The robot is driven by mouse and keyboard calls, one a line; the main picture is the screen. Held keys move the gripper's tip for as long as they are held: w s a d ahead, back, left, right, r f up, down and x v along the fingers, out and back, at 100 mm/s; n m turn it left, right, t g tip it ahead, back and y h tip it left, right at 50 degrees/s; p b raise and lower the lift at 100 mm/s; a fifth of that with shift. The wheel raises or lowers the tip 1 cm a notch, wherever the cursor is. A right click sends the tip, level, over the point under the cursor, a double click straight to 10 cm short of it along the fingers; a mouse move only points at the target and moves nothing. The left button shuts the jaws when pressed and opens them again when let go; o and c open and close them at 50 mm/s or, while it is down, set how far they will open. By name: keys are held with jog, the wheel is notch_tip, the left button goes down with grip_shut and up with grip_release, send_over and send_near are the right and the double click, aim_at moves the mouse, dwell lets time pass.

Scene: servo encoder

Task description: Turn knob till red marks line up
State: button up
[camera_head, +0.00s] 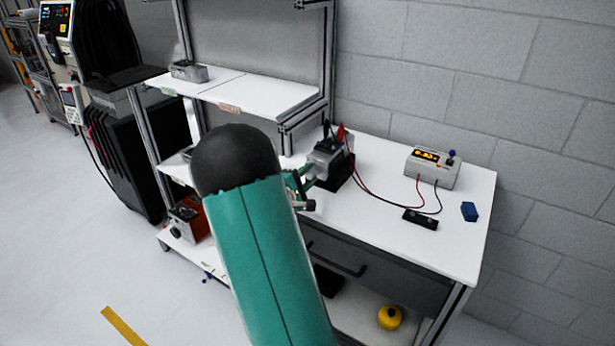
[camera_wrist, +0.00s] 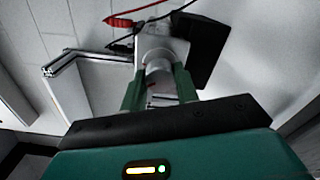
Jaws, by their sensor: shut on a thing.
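The servo encoder (camera_head: 326,157) is a grey unit on a black base (camera_head: 341,178) on the white workbench; red and black leads run from its top. In the wrist view its grey housing (camera_wrist: 172,46) is straight ahead, with a pale round knob (camera_wrist: 158,72) on its near face. My gripper (camera_wrist: 159,84) has its two green fingers on either side of the knob and is shut on it. In the head view my gripper (camera_head: 308,180) is at the encoder's near side, partly hidden by my arm. A faint reddish spot shows near the knob, but I cannot tell the marks' alignment.
A grey meter box (camera_head: 431,170) with a lit orange display stands at the back right of the workbench (camera_head: 455,245). A small black block (camera_head: 420,219) and a blue block (camera_head: 469,211) lie nearby. Leads cross the bench between the encoder and the meter. Shelf posts stand behind left.

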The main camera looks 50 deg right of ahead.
jog(key=m, duration=0.5)
jog(key=shift+m, duration=0.3)
dwell(0.4)
jog(key=o, duration=1)
jog(key=shift+c, duration=0.2)
jog(key=s+a, duration=0.1)
jog(key=a, duration=1.2)
jog(key=shift+a, duration=0.4)
jog(key=shift+s, duration=0.1)
